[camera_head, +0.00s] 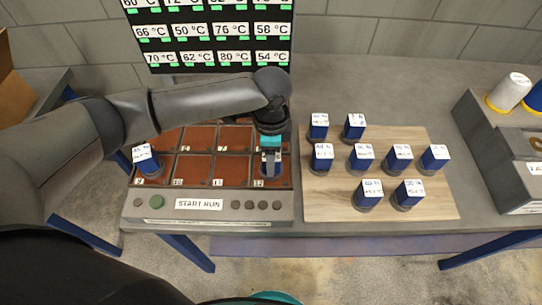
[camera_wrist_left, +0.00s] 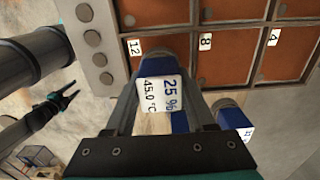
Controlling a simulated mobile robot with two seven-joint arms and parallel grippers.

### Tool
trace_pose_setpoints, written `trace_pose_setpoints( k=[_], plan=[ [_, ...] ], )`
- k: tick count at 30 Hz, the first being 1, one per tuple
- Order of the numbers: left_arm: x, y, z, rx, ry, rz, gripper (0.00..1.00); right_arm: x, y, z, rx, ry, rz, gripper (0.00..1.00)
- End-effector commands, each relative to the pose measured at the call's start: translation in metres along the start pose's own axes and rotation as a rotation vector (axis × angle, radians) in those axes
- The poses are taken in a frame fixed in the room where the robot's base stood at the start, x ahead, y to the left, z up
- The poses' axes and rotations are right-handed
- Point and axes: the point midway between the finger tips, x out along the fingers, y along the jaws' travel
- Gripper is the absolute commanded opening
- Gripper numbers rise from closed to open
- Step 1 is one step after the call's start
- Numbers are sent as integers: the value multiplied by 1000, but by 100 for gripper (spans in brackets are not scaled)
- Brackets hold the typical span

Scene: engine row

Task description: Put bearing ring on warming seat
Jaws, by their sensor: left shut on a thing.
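My left gripper (camera_head: 271,150) reaches down over the warming seat numbered 12 (camera_head: 284,168), at the front right of the warmer. It is shut on a blue piece with a white label, the held bearing ring (camera_head: 269,166). In the left wrist view the label of the held bearing ring (camera_wrist_left: 160,92) reads 25 % and 45.0 °C. Seat 12 (camera_wrist_left: 160,55) shows beyond it there. I cannot tell whether the piece touches the seat. A dark claw, likely my right gripper (camera_wrist_left: 71,92), is in the left wrist view, too small to judge.
Another labelled blue piece (camera_head: 146,158) stands on seat 9. Several more stand on the wooden board (camera_head: 320,206) to the right. The warmer's front panel (camera_head: 160,204) has buttons and a START RUN label. A temperature display (camera_head: 215,50) stands behind. A grey unit (camera_head: 490,130) with spools is far right.

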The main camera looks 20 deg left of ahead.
Motion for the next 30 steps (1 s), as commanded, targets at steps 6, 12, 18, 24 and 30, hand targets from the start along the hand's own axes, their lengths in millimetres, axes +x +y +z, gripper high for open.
trace_pose_setpoints(
  k=[6,12,18,24,30],
  plan=[
    [-2,-1,-1,0,4,-3,0,0,0,0,0,0,0,50],
    [2,0,-1,0,3,-2,62,-1,0,0,0,0,0,50],
    [2,0,-1,0,3,-1,84,0,0,0,0,0,0,50],
    [2,0,-1,0,2,-2,85,0,0,0,0,0,0,50],
    [-10,-1,-1,-1,3,-4,85,-2,0,0,0,1,0,50]
  ],
)
